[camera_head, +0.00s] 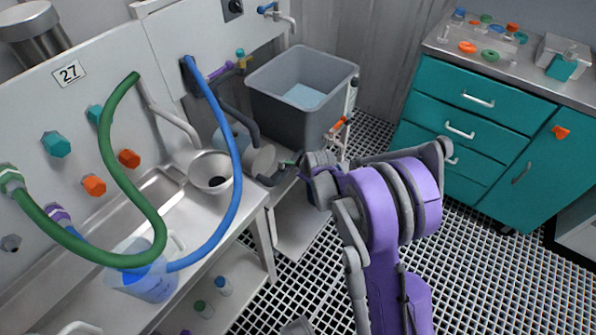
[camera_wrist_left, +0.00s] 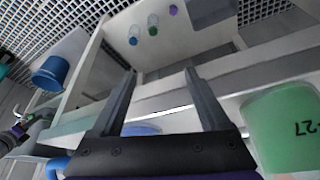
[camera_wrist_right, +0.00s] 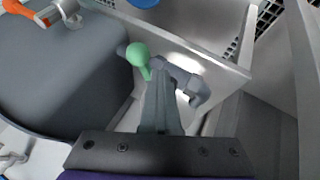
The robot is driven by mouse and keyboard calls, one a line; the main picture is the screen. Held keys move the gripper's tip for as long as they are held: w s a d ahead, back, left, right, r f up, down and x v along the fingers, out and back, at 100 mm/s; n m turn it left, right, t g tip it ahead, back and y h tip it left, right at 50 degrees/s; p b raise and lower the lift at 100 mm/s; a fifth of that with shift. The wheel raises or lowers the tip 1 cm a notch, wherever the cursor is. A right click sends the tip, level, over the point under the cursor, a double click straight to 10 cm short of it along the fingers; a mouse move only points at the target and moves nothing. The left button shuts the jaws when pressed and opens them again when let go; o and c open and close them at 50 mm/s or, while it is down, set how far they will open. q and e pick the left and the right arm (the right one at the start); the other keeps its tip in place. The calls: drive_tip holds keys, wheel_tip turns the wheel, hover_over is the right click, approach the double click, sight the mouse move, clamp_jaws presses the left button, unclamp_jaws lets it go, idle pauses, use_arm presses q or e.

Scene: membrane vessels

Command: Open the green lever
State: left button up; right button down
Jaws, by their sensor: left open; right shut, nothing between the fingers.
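The green lever (camera_wrist_right: 140,62) shows in the right wrist view as a rounded green knob on a short stem, just beyond my right fingertips. My right gripper (camera_wrist_right: 160,68) is shut and empty, its fingertips close beside the knob; I cannot tell whether they touch it. In the head view the lever is only a small green spot (camera_head: 287,162) by the grey pipework, largely hidden near my right wrist. My left gripper (camera_wrist_left: 160,88) is open and empty in its wrist view, over the shelf and sink side.
A grey tub (camera_head: 290,112) stands behind the lever, with an orange handle (camera_head: 338,125) at its right. A steel funnel (camera_head: 211,172), a blue hose (camera_head: 226,130) and a green hose (camera_head: 107,150) are at the left. Teal drawers (camera_head: 465,125) stand at the right.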

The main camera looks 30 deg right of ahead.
drive_tip(key=w+d+n, duration=0.1)
drive_tip(key=w+d+n+y+p, duration=0.1)
drive_tip(key=d, duration=0.1)
drive_tip(key=shift+r, duration=0.1)
drive_tip(key=w+n+y+p, duration=0.1)
drive_tip(key=n, duration=0.1)
drive_tip(key=w+d+n+y+p, duration=0.1)
drive_tip(key=w+n+y, duration=0.1)
drive_tip(key=w+d+n+g+y+p, duration=0.1)
drive_tip(key=w+n, duration=0.1)
drive_tip(key=n, duration=0.1)
drive_tip(key=shift+w+y, duration=0.2)
drive_tip(key=shift+y, duration=0.1)
drive_tip(key=shift+w, duration=0.15)
idle(0.5)
drive_tip(key=shift+a, duration=0.1)
